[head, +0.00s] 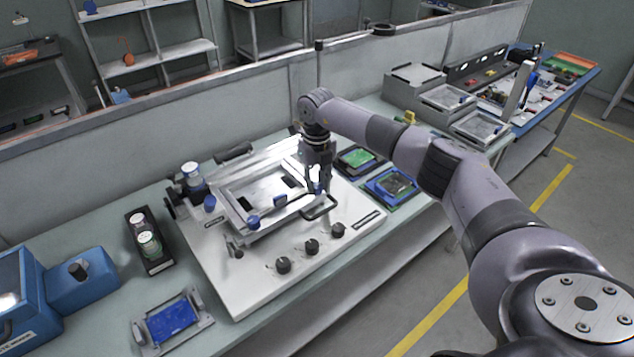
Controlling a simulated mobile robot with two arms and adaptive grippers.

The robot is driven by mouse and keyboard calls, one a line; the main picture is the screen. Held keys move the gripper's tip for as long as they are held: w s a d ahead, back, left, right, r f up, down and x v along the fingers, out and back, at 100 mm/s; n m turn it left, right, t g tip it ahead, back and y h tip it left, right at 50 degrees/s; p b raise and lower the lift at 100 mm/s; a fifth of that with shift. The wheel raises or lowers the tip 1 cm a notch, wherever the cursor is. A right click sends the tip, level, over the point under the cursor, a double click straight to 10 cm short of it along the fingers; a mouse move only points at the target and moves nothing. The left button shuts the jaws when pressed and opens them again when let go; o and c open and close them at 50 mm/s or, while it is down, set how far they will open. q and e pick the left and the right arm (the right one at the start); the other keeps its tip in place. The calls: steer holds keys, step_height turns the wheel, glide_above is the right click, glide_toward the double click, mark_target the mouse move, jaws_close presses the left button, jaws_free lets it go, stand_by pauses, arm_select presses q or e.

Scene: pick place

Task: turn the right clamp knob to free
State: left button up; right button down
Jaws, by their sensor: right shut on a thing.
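A white fixture board (235,288) on the bench carries a tilted metal frame (232,192) with blue knobs. My right gripper (319,184) points down at the frame's right front corner. It is shut on the right clamp knob (318,189), of which only a bit of blue shows between the fingers. The knob's exact turn cannot be made out. Another blue knob (253,222) sits at the frame's left front corner, free of any gripper. My left gripper is not in view.
Black knobs (311,246) line the board's front, near a black loop handle (320,208). Blue trays with green circuit boards (391,185) lie just right of the fixture. A jar rack (149,241) and a blue-board holder (172,320) are at left.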

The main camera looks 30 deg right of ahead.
mark_target(317, 185)
steer(key=shift+r+m, duration=0.1)
steer(key=shift+m, duration=0.4)
steer(key=c, duration=1.3)
jaws_free()
steer(key=shift+c, duration=0.2)
step_height(317, 185, up, 12)
